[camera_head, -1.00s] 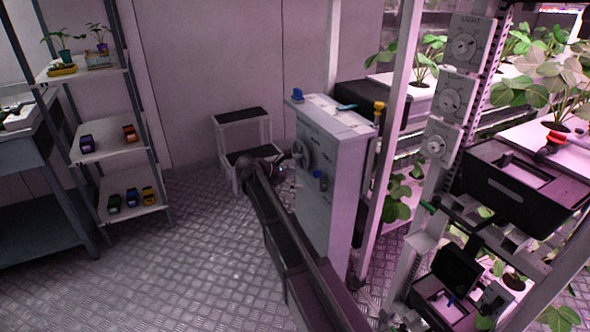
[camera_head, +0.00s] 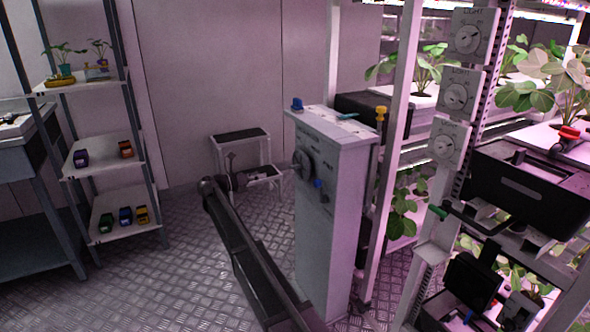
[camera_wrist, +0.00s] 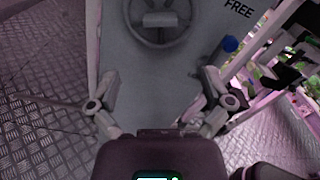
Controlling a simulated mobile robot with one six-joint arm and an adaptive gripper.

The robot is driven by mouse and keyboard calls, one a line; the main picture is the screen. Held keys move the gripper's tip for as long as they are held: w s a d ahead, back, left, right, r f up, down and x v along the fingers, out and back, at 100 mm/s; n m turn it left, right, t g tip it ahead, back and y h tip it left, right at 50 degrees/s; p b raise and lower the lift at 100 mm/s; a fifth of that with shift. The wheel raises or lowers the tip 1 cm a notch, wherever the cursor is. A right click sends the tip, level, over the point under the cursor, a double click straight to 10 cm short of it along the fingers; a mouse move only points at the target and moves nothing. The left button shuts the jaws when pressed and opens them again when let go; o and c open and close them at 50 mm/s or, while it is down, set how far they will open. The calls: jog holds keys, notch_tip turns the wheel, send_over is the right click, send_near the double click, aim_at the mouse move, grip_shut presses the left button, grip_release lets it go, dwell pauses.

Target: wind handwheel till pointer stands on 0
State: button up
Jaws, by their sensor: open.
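The dark handwheel (camera_head: 304,164) is on the left face of a grey cabinet (camera_head: 338,215). The wrist view shows its lower rim and spokes (camera_wrist: 160,20) at the top; its upper part is cut off. My gripper (camera_wrist: 160,85) is open and empty, its fingers spread in front of the cabinet face below the wheel. In the head view my gripper (camera_head: 278,174) is left of the wheel; whether it touches is unclear there. Dial marks near the wheel are too small to read, and I cannot make out the pointer or 0.
A blue knob (camera_wrist: 230,44) sits right of the wheel, below the printed word FREE. A step stool (camera_head: 240,150) stands behind my gripper. A shelf (camera_head: 105,160) with small coloured blocks is at left. Plant racks (camera_head: 395,150) stand right of the cabinet. Floor at left is clear.

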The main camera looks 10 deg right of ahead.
aim_at(291, 167)
jog(key=x, duration=1.4)
jog(key=shift+f, duration=0.1)
jog(key=c, duration=1)
